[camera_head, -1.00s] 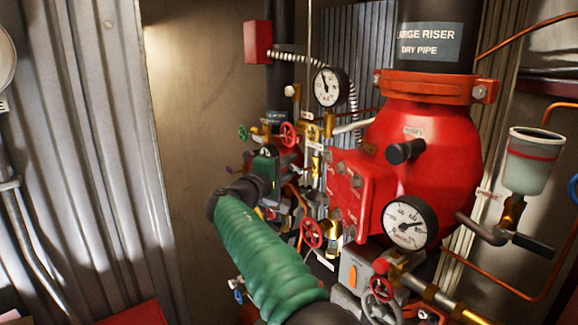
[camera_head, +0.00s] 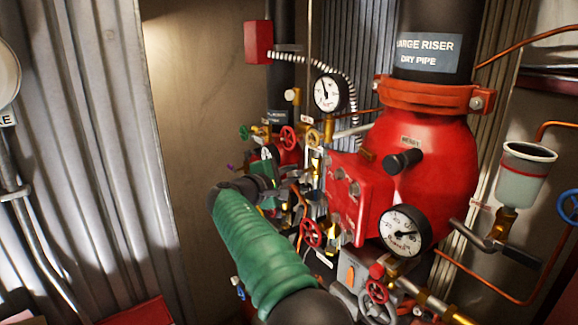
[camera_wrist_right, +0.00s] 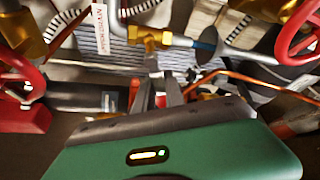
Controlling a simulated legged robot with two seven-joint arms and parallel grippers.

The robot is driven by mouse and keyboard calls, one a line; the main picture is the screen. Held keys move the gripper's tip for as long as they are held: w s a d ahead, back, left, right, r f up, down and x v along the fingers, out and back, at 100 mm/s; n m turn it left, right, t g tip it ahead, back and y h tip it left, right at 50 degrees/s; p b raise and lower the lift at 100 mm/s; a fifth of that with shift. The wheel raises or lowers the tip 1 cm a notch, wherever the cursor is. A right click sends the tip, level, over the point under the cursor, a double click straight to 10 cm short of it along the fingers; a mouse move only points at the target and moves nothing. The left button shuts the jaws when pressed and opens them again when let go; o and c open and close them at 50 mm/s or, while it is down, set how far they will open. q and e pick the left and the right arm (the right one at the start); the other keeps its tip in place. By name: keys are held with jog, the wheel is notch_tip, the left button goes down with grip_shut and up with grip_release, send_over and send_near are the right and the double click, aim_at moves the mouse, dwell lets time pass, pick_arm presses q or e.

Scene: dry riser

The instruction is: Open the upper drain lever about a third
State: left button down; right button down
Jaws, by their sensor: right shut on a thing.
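My right gripper (camera_head: 268,170) shows at the end of my green-sleeved arm, among the small valves left of the red riser valve. In the right wrist view its two dark fingers (camera_wrist_right: 161,92) are close together. They are shut on what looks like a thin grey lever (camera_wrist_right: 152,67) below a brass valve fitting (camera_wrist_right: 150,38). How far the lever is turned cannot be told. In the head view my arm and gripper hide the lever. My left gripper is not in view.
The big red valve body (camera_head: 428,150) and its gauge (camera_head: 404,232) stand to the right. Red handwheels (camera_head: 311,233) and copper pipes crowd the area. In the wrist view a red handwheel (camera_wrist_right: 298,35) is at the upper right. Bare wall (camera_head: 205,90) lies behind on the left.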

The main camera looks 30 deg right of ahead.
jog(key=c, duration=1.4)
grip_release()
jog(key=shift+s+d, duration=0.1)
jog(key=shift+d, duration=0.05)
jog(key=b+v, duration=0.7)
jog(key=v, duration=1)
jog(key=shift+d+f, duration=0.1)
jog(key=shift+f, duration=0.05)
